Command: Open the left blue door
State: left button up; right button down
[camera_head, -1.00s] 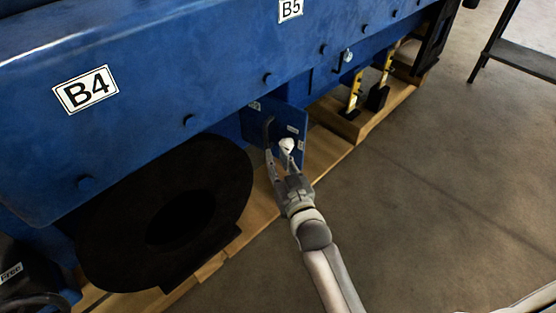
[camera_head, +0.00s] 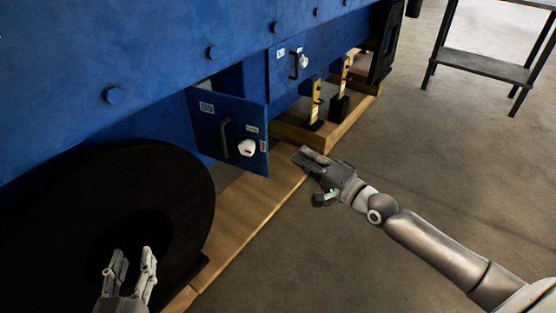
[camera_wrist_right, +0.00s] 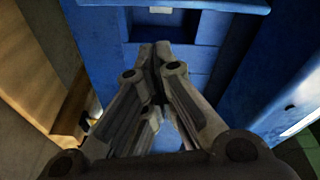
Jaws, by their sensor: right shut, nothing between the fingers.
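The left blue door (camera_head: 208,128) stands swung out at an angle from the blue machine in the head view. It has a dark bar handle (camera_head: 224,138) and a white knob (camera_head: 247,149). My left gripper (camera_head: 132,262) is at the lower left, open and empty, in front of the black round part and apart from the door. My right gripper (camera_head: 306,157) is to the right of the door, apart from its free edge in the picture. It is shut and empty. Its fingers (camera_wrist_right: 160,60) show close together in the wrist view, before blue surfaces.
A second blue door (camera_head: 285,72) with a handle and white knob looks closed, further right. Yellow-and-black posts (camera_head: 315,103) stand on wooden beams (camera_head: 240,215) along the machine. A dark round part (camera_head: 185,190) fills the lower left. Open floor (camera_head: 430,150) lies right, with a dark table (camera_head: 485,66).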

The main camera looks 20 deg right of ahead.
pick_arm(q)
notch_tip(320, 180, up, 12)
jog(key=s+t+h+b, duration=0.2)
jog(key=s+t, duration=0.1)
jog(key=t, duration=0.2)
jog(key=shift+w+a+f+g+y+p, duration=0.2)
jog(key=shift+f+g, duration=0.25)
jog(key=shift+f, duration=0.3)
jog(key=shift+w+d+f+g+y+p, duration=0.15)
jog(key=shift+w+f+g+y, duration=0.2)
jog(key=shift+f, duration=0.45)
jog(key=shift+w+a+f+g+y+p, duration=0.15)
jog(key=shift+f+g, duration=0.35)
jog(key=shift+f, duration=0.25)
pick_arm(e)
jog(key=w+a+m, duration=0.2)
jog(key=w+a, duration=0.2)
jog(key=w, duration=0.2)
jog(key=shift+w+a+r+m+g+y, duration=0.15)
jog(key=shift+w+a+m+g+y, duration=0.05)
jog(key=shift+w+m+g+y, duration=0.15)
pick_arm(q)
jog(key=shift+s+d, duration=0.1)
